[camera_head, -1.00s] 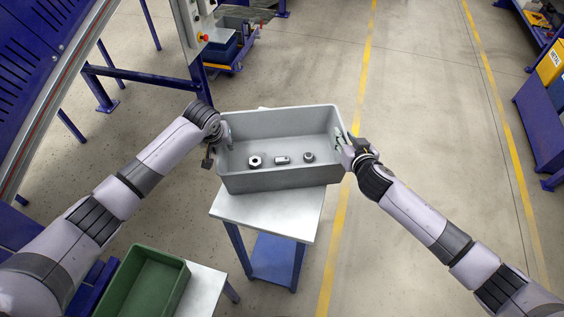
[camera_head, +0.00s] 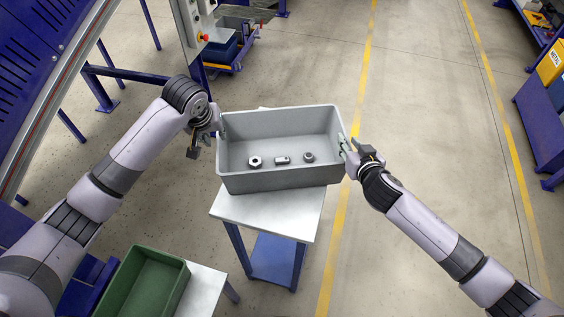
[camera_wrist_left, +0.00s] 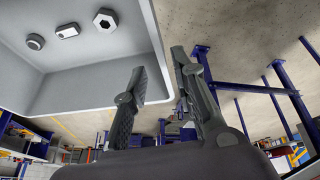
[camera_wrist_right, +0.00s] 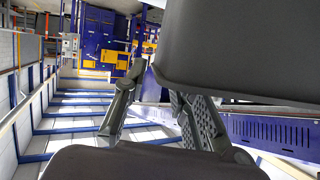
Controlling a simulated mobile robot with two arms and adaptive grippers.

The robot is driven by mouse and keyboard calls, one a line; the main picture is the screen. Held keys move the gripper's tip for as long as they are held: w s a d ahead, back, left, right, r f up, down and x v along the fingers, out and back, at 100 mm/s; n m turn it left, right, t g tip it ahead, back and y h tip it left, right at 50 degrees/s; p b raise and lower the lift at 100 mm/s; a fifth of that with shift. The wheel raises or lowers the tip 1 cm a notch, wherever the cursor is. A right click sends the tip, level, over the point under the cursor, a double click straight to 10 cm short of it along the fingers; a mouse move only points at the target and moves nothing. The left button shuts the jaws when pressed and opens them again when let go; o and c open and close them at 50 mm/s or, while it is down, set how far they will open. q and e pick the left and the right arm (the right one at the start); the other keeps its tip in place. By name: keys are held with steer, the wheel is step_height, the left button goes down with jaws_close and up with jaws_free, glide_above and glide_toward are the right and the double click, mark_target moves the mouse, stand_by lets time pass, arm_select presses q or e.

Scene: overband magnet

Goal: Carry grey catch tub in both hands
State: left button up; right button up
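The grey catch tub (camera_head: 280,180) stands upright on a small white-topped stand (camera_head: 265,212). A hex nut (camera_head: 255,161), a small block (camera_head: 282,160) and a round piece (camera_head: 308,157) lie in it. My left gripper (camera_head: 218,121) is at the tub's left end. In the left wrist view its fingers (camera_wrist_left: 160,62) are apart, near the end wall of the tub (camera_wrist_left: 85,85), with nothing clearly clamped. My right gripper (camera_head: 345,147) is by the tub's right end. In the right wrist view its fingers (camera_wrist_right: 158,82) are apart, close to a large grey surface, probably the tub.
A green tub (camera_head: 145,280) sits on another white-topped stand (camera_head: 208,283) at the lower left. A blue machine frame (camera_head: 140,74) stands at the upper left. Floor with yellow lines is clear to the right, before blue racks (camera_head: 540,125).

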steer(key=v, duration=0.8)
steer(key=shift+s+r, duration=0.15)
steer(key=shift+s, duration=0.1)
steer(key=shift+s, duration=0.1)
